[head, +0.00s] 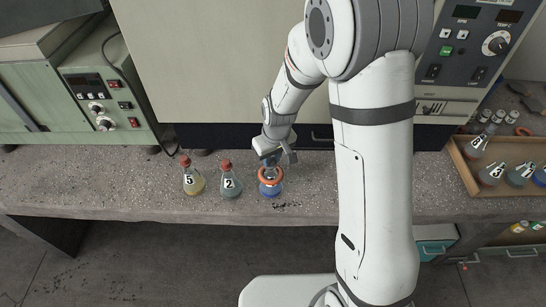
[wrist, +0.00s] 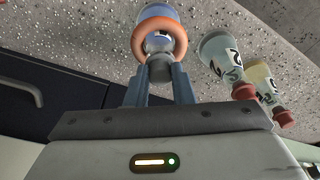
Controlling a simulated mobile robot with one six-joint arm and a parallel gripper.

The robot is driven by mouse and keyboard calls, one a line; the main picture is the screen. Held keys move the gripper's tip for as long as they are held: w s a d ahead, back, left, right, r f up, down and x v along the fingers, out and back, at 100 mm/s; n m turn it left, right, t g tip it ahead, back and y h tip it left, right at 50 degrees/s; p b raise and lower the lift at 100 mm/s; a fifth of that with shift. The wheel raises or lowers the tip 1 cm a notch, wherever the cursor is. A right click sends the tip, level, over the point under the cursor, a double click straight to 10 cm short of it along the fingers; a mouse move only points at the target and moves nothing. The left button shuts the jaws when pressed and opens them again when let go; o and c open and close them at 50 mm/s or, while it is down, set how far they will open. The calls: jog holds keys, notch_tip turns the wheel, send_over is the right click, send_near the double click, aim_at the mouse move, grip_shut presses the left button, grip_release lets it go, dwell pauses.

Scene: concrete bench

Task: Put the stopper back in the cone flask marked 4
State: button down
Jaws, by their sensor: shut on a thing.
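A cone flask with blue contents (head: 270,190) stands on the bench with an orange ring (head: 270,175) around its upper part. The flask also shows in the wrist view (wrist: 157,12), with the ring (wrist: 138,42); its number is not readable. My gripper (wrist: 160,78) is shut on a grey stopper (wrist: 160,71) in line with the flask's neck. I cannot tell whether the stopper is seated in the mouth or just above it. In the head view my gripper (head: 273,157) is right over this flask.
Flask 2 (head: 230,184) and flask 5 (head: 193,181), both red-stoppered, stand to the left. A wooden tray (head: 462,172) with several flasks is at the right. A green instrument (head: 105,95) stands back left. Bench between flask and tray is partly hidden by my arm.

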aim_at(272, 161)
jog(key=c, duration=0.6)
grip_release()
jog(key=shift+r, duration=0.1)
notch_tip(272, 161, up, 9)
jog(key=p, duration=0.5)
jog(key=shift+p, duration=0.4)
dwell(0.5)
jog(key=s+d+r+m, duration=0.2)
jog(key=s+d+r, duration=0.2)
jog(key=s+r, duration=0.2)
jog(key=s+d+r+m+t, duration=0.1)
jog(key=s+d+r+m, duration=0.1)
jog(key=s+d+r, duration=0.3)
jog(key=s+d+r+m+t+h, duration=0.1)
jog(key=s+d+r, duration=0.4)
jog(key=s, duration=0.3)
jog(key=shift+s+d+r+m, duration=0.15)
jog(key=shift+r+m, duration=0.25)
jog(key=shift+r, duration=0.4)
